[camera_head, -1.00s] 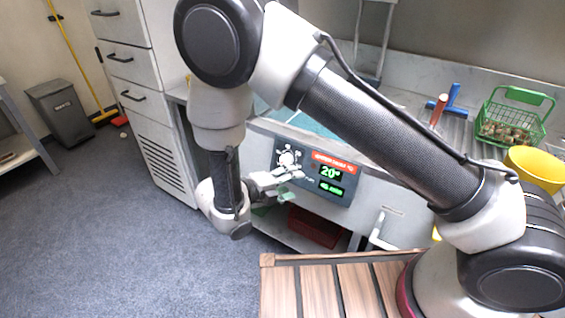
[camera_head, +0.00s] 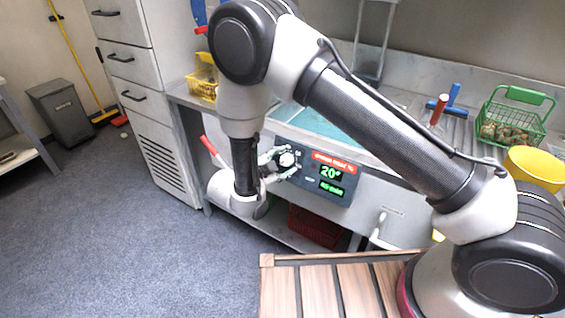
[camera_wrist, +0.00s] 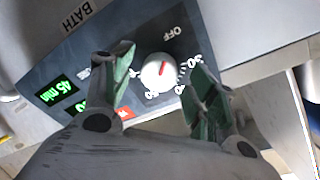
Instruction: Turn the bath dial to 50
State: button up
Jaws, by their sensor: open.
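The bath dial (camera_wrist: 157,73) is a round white knob with a red pointer on a dark control panel (camera_wrist: 95,62). In the wrist view the numbers 30 and 50 and the word OFF show around it, and the pointer lies on the upper right side. The dial also shows in the head view (camera_head: 287,159), on the panel (camera_head: 318,177) whose green display reads 20°. My gripper (camera_wrist: 160,82) is open, with one green-padded finger on each side of the dial. I cannot tell whether the pads touch it.
The bath (camera_head: 325,128) with bluish water lies above the panel. A green basket of chestnuts (camera_head: 518,116) and a yellow bowl (camera_head: 535,168) stand at the right. A yellow basket (camera_head: 203,84) sits behind my arm. A wooden slatted surface (camera_head: 340,290) is in front.

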jog(key=shift+w+d+f, duration=0.1)
jog(key=shift+w+d, duration=0.1)
jog(key=shift+w, duration=0.05)
jog(key=shift+c, duration=0.2)
jog(key=c, duration=1)
jog(key=shift+m, duration=0.3)
